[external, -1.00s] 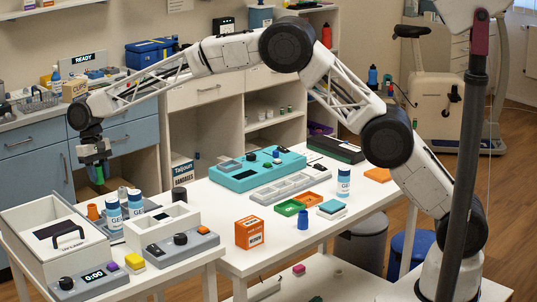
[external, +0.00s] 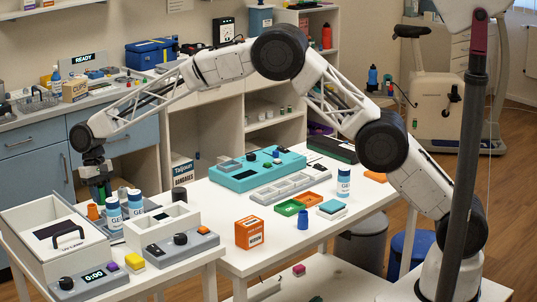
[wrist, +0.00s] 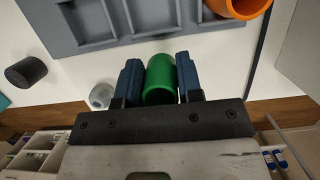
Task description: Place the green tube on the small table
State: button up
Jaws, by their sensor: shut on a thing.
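My gripper (external: 101,197) is shut on the green tube (wrist: 160,80). In the wrist view the tube sits between the two dark blue finger pads, with its rounded end showing. In the external view the gripper is at the far left, above the back part of the small white table (external: 150,276), beside the orange cup (external: 93,212); the tube is hardly visible there. I cannot tell whether the tube touches anything below.
A larger white table (external: 225,205) with a teal case (external: 258,172) stands to the right.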

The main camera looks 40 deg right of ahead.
jog(key=shift+f, duration=1.05)
jog(key=shift+f, duration=0.1)
jog(key=o, duration=0.9)
jog(key=shift+o, duration=0.2)
jog(key=v, duration=1.2)
jog(key=shift+r, duration=0.25)
